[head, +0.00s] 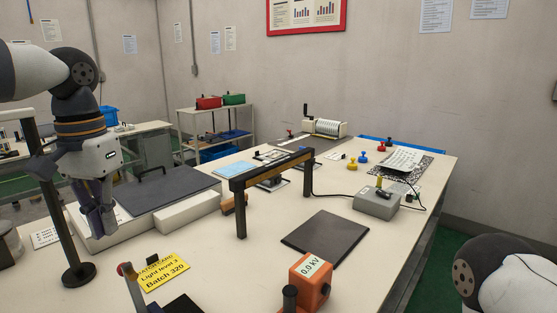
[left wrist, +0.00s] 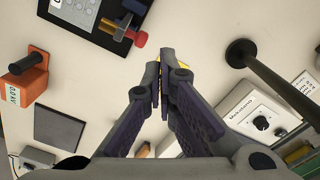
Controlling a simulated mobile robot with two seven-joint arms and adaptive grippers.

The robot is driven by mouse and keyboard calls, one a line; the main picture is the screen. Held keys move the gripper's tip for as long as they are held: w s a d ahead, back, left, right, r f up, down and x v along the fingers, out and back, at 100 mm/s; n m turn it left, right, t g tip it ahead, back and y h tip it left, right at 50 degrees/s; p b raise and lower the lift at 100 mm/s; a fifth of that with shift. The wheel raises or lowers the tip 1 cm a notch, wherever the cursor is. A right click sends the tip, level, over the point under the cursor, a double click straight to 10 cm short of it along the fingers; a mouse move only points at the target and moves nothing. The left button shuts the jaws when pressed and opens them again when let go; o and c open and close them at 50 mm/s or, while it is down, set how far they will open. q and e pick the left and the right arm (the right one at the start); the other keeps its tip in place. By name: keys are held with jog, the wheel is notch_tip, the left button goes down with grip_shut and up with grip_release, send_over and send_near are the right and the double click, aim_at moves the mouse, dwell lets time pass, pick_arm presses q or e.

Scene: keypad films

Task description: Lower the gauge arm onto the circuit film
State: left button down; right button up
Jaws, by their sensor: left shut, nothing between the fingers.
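What looks like the gauge arm is a grey lever with a red knob (head: 129,274) at the bottom edge of the head view, on a dark base (head: 183,304). In the left wrist view a grey lever with a red knob (left wrist: 138,39) stands at a dark plate's edge. A pale sheet with grey marks (left wrist: 80,8) on that plate, cut off by the frame's top, may be the circuit film. My left gripper (head: 104,226) is shut and empty, pointing down left of the lever; its fingertips (left wrist: 158,75) meet in the left wrist view. My right gripper is out of view.
A yellow card (head: 164,272) lies beside the lever. An orange meter (head: 310,280) stands right of it. A black post on a round foot (head: 78,275) stands close to my left gripper. A dark mat (head: 325,238) and black bridge frame (head: 272,170) lie beyond.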

pick_arm(q)
jog(key=shift+f, duration=0.1)
dwell(0.3)
jog(key=shift+s+d+f+p, duration=0.2)
jog(key=shift+s+d+f, duration=0.15)
jog(key=shift+f, duration=0.7)
jog(key=shift+s+d+f+p, duration=0.15)
jog(key=shift+s+d+f, duration=0.15)
jog(key=shift+f, duration=0.7)
jog(key=shift+s+d+f+p, duration=0.25)
jog(key=shift+d+f, duration=0.1)
jog(key=shift+f, duration=0.7)
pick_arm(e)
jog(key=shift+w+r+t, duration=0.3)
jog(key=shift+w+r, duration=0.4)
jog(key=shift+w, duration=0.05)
pick_arm(q)
jog(key=shift+d, duration=0.1)
notch_tip(320, 180, up, 10)
jog(key=shift+s+f, duration=0.1)
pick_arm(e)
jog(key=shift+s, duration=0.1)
